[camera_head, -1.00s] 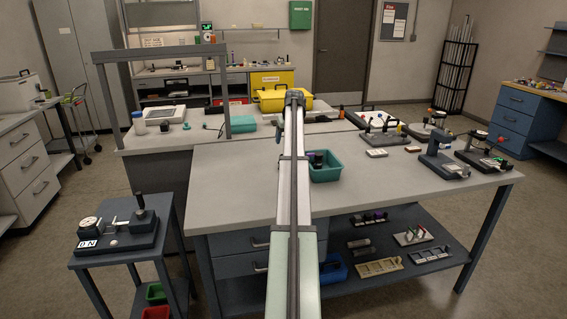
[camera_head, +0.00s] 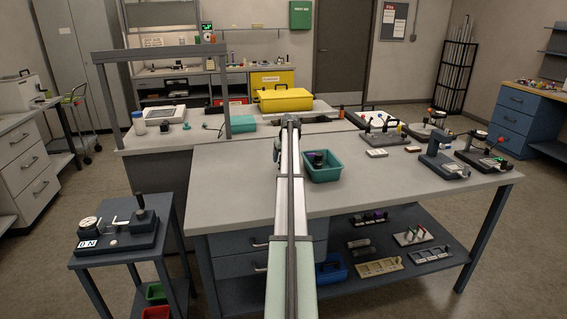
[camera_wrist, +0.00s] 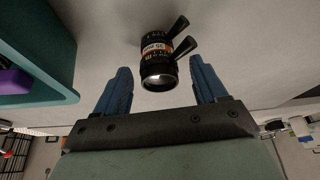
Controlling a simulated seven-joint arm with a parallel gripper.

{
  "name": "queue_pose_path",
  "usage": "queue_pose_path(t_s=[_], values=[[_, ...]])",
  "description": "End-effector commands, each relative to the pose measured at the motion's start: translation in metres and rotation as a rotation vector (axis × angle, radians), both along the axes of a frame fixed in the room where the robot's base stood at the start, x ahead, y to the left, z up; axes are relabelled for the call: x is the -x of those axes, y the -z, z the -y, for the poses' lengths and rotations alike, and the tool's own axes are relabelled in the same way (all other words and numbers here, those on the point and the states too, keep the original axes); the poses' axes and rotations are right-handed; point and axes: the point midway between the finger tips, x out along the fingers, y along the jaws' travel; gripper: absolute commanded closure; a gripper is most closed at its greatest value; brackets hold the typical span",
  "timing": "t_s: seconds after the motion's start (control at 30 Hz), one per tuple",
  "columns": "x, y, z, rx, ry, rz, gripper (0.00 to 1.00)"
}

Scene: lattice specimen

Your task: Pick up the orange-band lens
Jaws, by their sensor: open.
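The orange-band lens (camera_wrist: 157,68) is a short black cylinder with orange and white bands and two dark levers on one side. In the wrist view it lies in the gap between the two blue fingers of my gripper (camera_wrist: 162,88), nearer the top of the picture. The fingers are spread apart, with clear space on both sides of the lens, and no contact shows. In the head view my own arm covers the gripper, and I cannot make out the lens there.
A teal bin (camera_head: 322,176) with dark and purple items stands close beside the arm on the grey bench (camera_head: 400,195); its wall (camera_wrist: 45,85) is left of the fingers in the wrist view. A yellow case (camera_head: 286,99) is farther back. Several dark fixtures stand at right.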

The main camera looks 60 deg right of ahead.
Motion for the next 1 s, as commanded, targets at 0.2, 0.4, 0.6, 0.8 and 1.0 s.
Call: queue_pose_path(t_s=[0.2,0.4,0.6,0.8,1.0], values=[[-0.006,0.018,0.005,0.0,0.0,0.0,0.29],[-0.006,0.018,0.005,0.0,0.0,0.0,0.3],[-0.006,0.018,0.005,0.0,0.0,0.0,0.49],[-0.006,0.017,0.005,0.0,0.0,0.0,0.68],[-0.006,0.018,0.005,0.0,0.0,0.0,0.87]])
